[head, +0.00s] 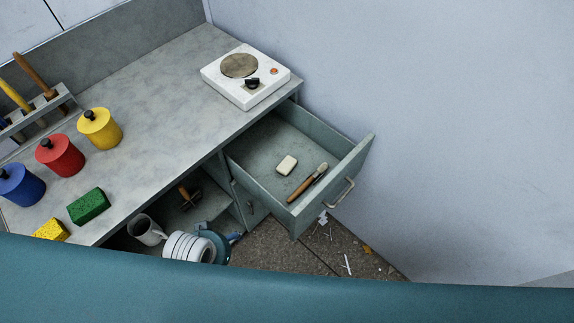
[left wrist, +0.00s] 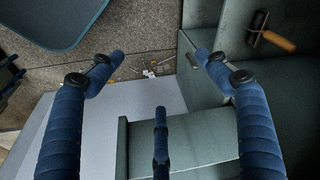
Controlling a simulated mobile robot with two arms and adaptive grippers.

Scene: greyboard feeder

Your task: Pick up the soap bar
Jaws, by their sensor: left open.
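The soap bar (head: 287,165), a small cream-white block, lies flat in the open grey-green drawer (head: 260,178) in the head view. Beside it, to the right and apart, lies a tool with a wooden handle (head: 303,188). My left gripper (left wrist: 160,75) shows only in the left wrist view, with its blue padded fingers spread and nothing between them. The soap bar cannot be made out in that view, so the gap between gripper and soap cannot be judged. My right gripper is in neither view.
A white hotplate (head: 245,78) stands on the counter above the drawer. Red (head: 60,155), blue and yellow canisters stand to the left. Debris (head: 346,264) litters the floor.

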